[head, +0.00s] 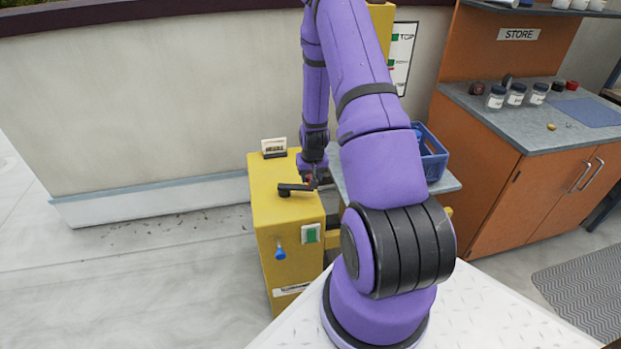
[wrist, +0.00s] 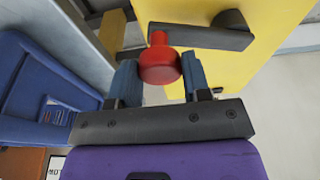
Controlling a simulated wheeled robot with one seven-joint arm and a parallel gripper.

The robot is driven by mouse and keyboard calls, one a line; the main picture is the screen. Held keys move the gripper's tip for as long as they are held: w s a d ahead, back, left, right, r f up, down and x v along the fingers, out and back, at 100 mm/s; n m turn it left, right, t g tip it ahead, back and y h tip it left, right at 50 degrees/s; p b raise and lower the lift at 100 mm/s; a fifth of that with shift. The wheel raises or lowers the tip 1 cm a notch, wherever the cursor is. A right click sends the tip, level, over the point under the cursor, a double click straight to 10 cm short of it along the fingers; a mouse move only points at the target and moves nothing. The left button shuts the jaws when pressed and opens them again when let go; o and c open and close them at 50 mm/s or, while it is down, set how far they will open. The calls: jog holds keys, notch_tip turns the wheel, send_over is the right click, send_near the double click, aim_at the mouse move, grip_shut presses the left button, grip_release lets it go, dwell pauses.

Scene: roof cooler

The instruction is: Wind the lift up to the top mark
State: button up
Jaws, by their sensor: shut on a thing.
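The yellow winch box (head: 278,215) stands left of my arm in the head view, with a dark crank arm (head: 292,188) on its top. In the wrist view the crank arm (wrist: 200,36) ends in a red knob (wrist: 160,65). My gripper (wrist: 160,78) is shut on this knob, one finger on each side. In the head view my gripper (head: 312,182) is small and mostly hidden by my wrist. The mark board (head: 402,52) with "TOP" and green marks is partly covered by my arm. A blue crate (head: 432,158) sits on the grey lift platform (head: 446,183), partly behind my arm.
A green switch (head: 310,234) and a blue knob (head: 280,252) are on the box's front. A small sign (head: 274,147) stands on its back edge. An orange store cabinet (head: 530,195) with jars on its counter is at right. The floor at left is clear.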

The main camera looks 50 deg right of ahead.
jog(key=shift+w+d, duration=0.2)
jog(key=shift+d, duration=0.25)
jog(key=shift+w+d+r, duration=0.1)
jog(key=shift+w+d, duration=0.5)
jog(key=shift+w, duration=0.15)
jog(key=shift+w+d, duration=0.5)
jog(key=shift+w, duration=0.3)
jog(key=shift+w+d, duration=0.2)
jog(key=shift+w, duration=0.3)
jog(key=shift+w+d, duration=0.15)
jog(key=shift+w, duration=0.4)
